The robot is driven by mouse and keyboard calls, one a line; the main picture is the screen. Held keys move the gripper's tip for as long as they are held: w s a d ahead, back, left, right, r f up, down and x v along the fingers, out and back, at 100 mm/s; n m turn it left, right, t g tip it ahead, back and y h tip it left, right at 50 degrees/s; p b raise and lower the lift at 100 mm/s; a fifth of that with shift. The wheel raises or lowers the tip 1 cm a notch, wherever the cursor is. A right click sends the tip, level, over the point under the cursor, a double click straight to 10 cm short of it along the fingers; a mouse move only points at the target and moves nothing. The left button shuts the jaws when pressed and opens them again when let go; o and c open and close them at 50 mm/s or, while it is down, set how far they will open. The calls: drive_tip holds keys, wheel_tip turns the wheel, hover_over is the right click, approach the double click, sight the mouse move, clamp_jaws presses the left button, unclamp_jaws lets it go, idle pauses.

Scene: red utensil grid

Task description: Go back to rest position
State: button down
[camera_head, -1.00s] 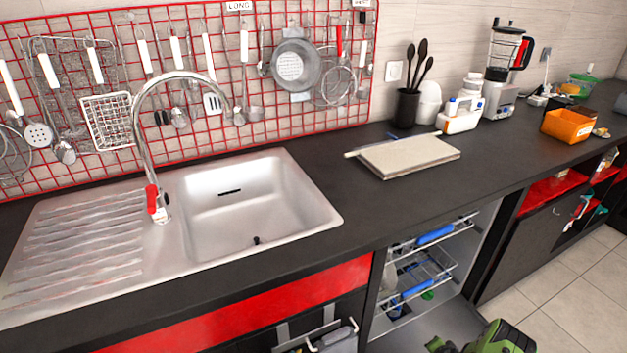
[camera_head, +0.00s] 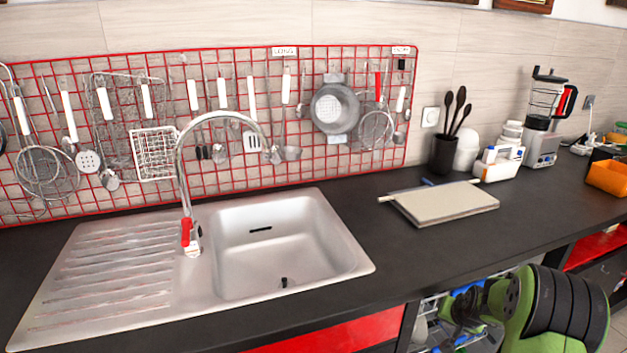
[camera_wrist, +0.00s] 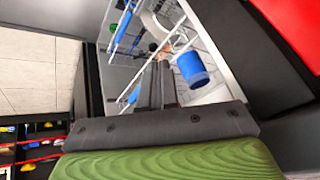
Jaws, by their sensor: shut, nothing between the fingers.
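My gripper (camera_wrist: 160,68) shows in the wrist view with its dark fingers together and nothing between them. It is in front of the open lower cabinet, where wire racks (camera_wrist: 190,38) hold a blue cylindrical item (camera_wrist: 192,68). I cannot tell how far the fingertips are from the racks. In the head view, my green and black arm is at the lower right, in front of the cabinet below the counter, and hides much of the cabinet opening.
The dark counter (camera_head: 400,255) holds a steel sink (camera_head: 280,250), a cutting board (camera_head: 445,203), a utensil cup (camera_head: 444,154) and a blender (camera_head: 546,115). Utensils hang on a red grid (camera_head: 240,185) on the wall. Tiled floor (camera_wrist: 40,60) shows in the wrist view.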

drive_tip(key=s+a+r+n, duration=0.2)
drive_tip(key=s+a+r, duration=0.45)
drive_tip(key=r, duration=0.25)
drive_tip(key=s+a+r+n, duration=0.2)
drive_tip(key=s+a+r, duration=0.4)
drive_tip(key=a+r, duration=0.3)
drive_tip(key=s+a+r+n, duration=0.1)
drive_tip(key=s+a+r, duration=0.1)
drive_tip(key=s, duration=0.7)
drive_tip(key=s+a+r+n, duration=0.1)
drive_tip(key=s+a+r, duration=0.15)
drive_tip(key=s, duration=0.75)
wheel_tip(320, 180, up, 10)
drive_tip(key=p, duration=1.1)
drive_tip(key=shift+a+r+g+y, duration=0.2)
drive_tip(key=shift+r+g+y, duration=0.05)
drive_tip(key=shift+g+y, duration=0.15)
drive_tip(key=shift+s, duration=0.1)
